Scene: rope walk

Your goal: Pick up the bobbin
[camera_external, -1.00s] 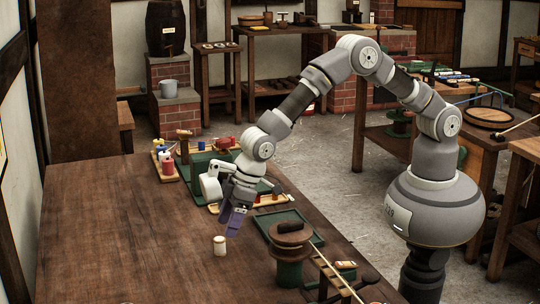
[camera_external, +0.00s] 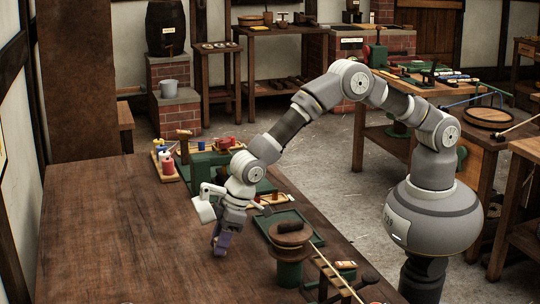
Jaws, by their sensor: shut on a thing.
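The fingers hide nearly all of the bobbin. The gripper is low at the tabletop, and I cannot tell whether the bobbin touches the wood or is just clear of it.
A round wooden-topped stand on a green base (camera_external: 290,258) is to the right of my gripper. A green tray (camera_external: 313,234) lies behind it. Colored spools on a board (camera_external: 165,165) stand at the back. The table's left and front are clear.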

